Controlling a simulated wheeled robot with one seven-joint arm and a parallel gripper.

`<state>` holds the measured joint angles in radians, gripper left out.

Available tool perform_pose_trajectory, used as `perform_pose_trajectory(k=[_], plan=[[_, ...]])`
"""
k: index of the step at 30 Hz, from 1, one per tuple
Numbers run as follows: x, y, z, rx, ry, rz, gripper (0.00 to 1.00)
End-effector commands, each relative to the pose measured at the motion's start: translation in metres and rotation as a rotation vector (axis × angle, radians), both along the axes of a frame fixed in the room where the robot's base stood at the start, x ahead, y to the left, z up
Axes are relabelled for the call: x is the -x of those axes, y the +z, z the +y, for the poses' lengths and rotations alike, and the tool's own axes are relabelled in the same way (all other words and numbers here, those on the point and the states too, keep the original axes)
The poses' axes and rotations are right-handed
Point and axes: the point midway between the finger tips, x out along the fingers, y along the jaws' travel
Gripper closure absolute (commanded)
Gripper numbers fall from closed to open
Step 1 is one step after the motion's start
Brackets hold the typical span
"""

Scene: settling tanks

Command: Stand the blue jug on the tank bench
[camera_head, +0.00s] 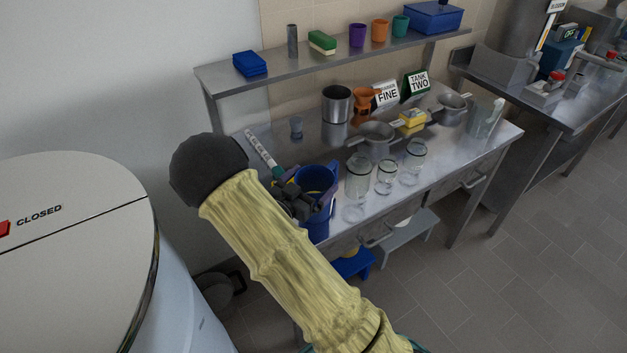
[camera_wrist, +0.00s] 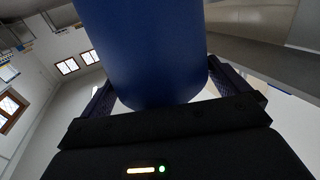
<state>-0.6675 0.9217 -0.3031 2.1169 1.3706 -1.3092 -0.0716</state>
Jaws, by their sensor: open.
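The blue jug (camera_head: 318,181) is upright at the front left of the steel tank bench (camera_head: 345,208), and its base seems to rest on the bench top. A blue reflection shows below it in the shiny steel. My gripper (camera_head: 294,196) is at the jug's left side, low near the bench top. In the wrist view the jug (camera_wrist: 145,45) fills the upper middle, between the two fingers of my gripper (camera_wrist: 165,98). The fingers are open, with a gap visible beside the jug. My gripper hides part of the jug's left side in the head view.
Glass jars (camera_head: 358,180) stand just right of the jug. A steel pot (camera_head: 336,104) and pans (camera_head: 376,138) are farther back. A shelf (camera_head: 300,62) overhangs the bench's rear.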

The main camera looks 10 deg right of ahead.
Motion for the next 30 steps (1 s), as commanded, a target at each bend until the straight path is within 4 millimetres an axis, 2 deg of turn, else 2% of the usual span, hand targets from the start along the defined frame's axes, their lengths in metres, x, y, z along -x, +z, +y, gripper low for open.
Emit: perform_pose_trajectory(k=[6, 12, 30], plan=[[0.025, -0.002, 0.030, -0.001, 0.005, 0.000, 0.00], [0.039, -0.001, 0.046, 0.000, 0.002, 0.000, 0.00], [0.041, 0.000, 0.048, 0.001, 0.001, 0.001, 0.00]])
